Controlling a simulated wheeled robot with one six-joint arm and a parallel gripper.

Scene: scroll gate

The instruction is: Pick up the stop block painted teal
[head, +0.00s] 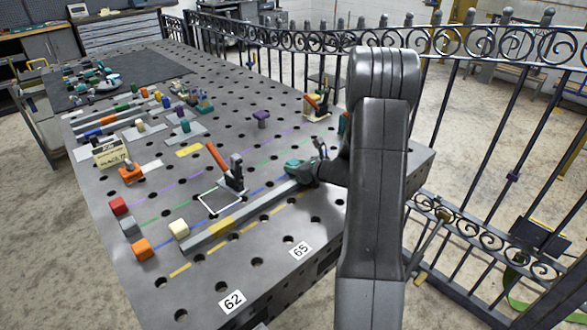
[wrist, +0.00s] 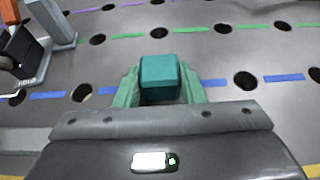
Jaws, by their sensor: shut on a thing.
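The teal stop block (wrist: 160,76) sits between the two green fingers of my gripper (wrist: 161,88) in the wrist view. The fingers touch it on both sides, and its top and front faces show. In the head view my gripper (head: 294,165) is low over the steel table, near the far end of a long grey bar. The block is hard to separate from the fingers there. I cannot tell whether its underside touches the table.
A toggle clamp with an orange handle (head: 217,157) stands just left of my gripper. Red (head: 118,205), grey (head: 129,226), orange (head: 141,249) and cream (head: 179,229) blocks lie at the table's near left. The long grey bar (head: 240,220) lies in front. A fence (head: 480,110) runs behind.

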